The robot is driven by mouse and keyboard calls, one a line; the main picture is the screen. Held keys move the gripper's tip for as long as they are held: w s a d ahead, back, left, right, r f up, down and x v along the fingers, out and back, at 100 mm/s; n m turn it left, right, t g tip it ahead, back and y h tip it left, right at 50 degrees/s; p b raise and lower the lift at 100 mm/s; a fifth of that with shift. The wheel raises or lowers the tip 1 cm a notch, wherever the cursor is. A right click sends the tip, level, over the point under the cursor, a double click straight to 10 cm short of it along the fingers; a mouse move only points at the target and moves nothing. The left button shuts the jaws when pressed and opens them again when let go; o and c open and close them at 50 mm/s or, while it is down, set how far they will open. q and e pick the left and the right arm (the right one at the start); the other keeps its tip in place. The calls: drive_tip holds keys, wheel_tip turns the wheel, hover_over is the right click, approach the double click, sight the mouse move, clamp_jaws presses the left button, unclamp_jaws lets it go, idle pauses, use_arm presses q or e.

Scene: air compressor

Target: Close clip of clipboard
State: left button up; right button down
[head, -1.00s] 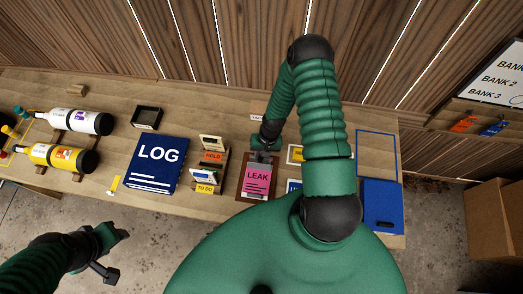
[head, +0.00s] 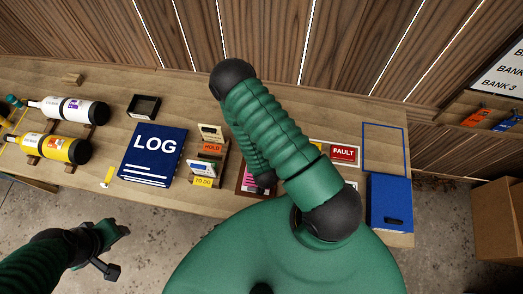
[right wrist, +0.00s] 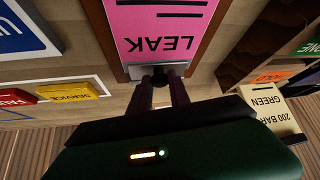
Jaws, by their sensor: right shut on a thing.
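The brown clipboard (right wrist: 208,45) bears a pink LEAK card (right wrist: 165,30) in the right wrist view. Its pale metal clip (right wrist: 138,71) is at the card's edge, close to my gripper. In the head view only a strip of the clipboard (head: 240,188) shows beside my right arm, which hides the rest. My right gripper (right wrist: 161,80) is shut on the clip, with the fingers partly hidden by the dark hand body. My left gripper (head: 116,250) hangs in front of the bench, away from the clipboard; its jaw state is unclear.
A blue LOG book (head: 152,155) and a card rack (head: 208,165) stand left of the clipboard. A red FAULT card (head: 343,153) and a blue folder (head: 390,202) lie to the right. Two bottles (head: 60,149) lie at the far left. Bare bench top runs behind.

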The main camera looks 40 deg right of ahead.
drive_tip(key=shift+s+a+f, duration=0.1)
drive_tip(key=shift+a+f, duration=0.05)
idle(0.3)
drive_tip(key=c, duration=1.2)
unclamp_jaws()
